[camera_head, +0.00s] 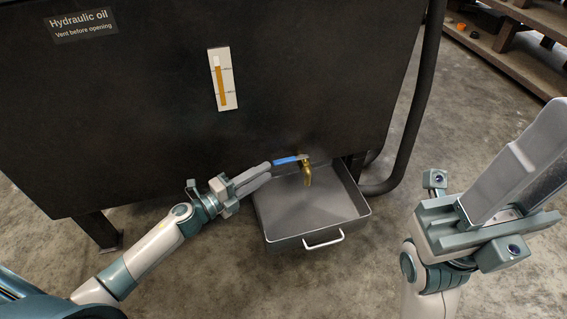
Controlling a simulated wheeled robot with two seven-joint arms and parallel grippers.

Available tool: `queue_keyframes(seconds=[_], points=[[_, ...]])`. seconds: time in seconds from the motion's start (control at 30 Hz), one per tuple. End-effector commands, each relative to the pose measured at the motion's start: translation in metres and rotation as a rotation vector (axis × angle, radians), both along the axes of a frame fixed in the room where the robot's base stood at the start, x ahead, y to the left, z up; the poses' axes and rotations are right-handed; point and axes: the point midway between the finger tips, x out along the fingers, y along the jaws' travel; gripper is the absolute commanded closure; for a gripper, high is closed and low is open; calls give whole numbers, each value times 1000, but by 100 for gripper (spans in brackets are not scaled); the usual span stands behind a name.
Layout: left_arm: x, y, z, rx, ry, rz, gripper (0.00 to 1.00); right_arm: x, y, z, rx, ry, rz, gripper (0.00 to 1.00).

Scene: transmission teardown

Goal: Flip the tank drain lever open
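The dark oil tank (150,120) fills the upper left and middle. A brass drain valve (308,175) juts from its lower front, over a grey tray (275,232). The valve's lever has a blue handle (286,160) that points left, roughly along the tank face. My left gripper (270,171) is open, with a gap between its fingers. Its fingertips are at the left end of the blue handle; I cannot tell whether they touch it. My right gripper (562,140) is raised close to the camera at the right, away from the valve. Its finger gap is unclear.
The tray has a white front handle (324,242) and sits below the valve. A sight gauge (222,80) and a "Hydraulic oil" label (82,25) are on the tank. A dark pipe (414,105) runs along its right side. Wooden shelving (520,35) stands upper right.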

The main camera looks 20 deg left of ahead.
Motion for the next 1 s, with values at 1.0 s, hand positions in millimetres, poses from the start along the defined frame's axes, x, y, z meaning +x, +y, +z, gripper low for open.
queue_keyframes(seconds=[1.0], points=[[70,-46,0,-1,1,1,76,-7,15,12,13,-51,52,69]])
